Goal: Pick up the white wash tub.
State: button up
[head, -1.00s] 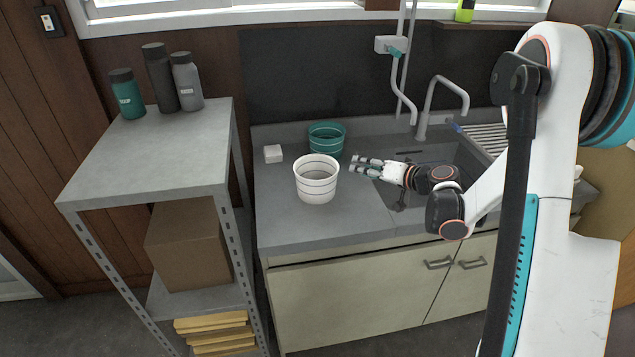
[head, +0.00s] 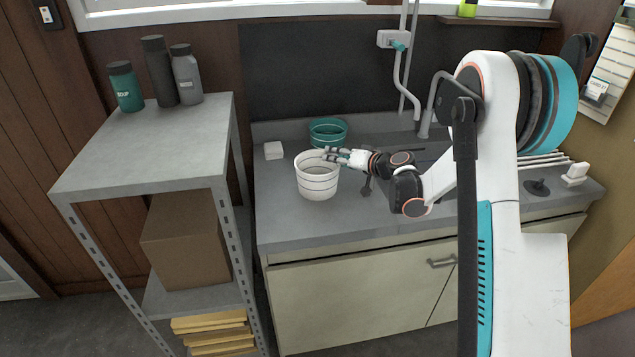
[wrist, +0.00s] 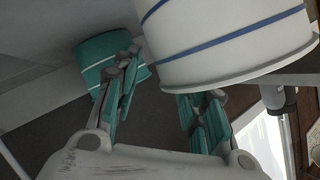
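The white wash tub (head: 317,183), with thin dark bands, stands upright on the counter. In the wrist view, the white tub (wrist: 230,45) fills the upper right and shows blue bands. My gripper (head: 331,155) is at the tub's right rim in the head view. In the wrist view, my gripper (wrist: 165,85) has its fingers spread apart. The left finger is beside the tub; the tip of the right finger is hidden by the tub. I cannot tell whether either finger touches the tub wall.
A teal tub (head: 328,132) stands close behind the white one. A small white block (head: 273,150) lies left of it. A metal shelf (head: 150,140) with several bottles stands at the left. The counter front (head: 300,230) is clear. A tap (head: 425,120) rises behind my arm.

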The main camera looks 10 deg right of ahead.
jog(key=shift+w+a+f, duration=0.1)
jog(key=shift+w, duration=0.1)
jog(key=shift+c, duration=0.3)
grip_shut()
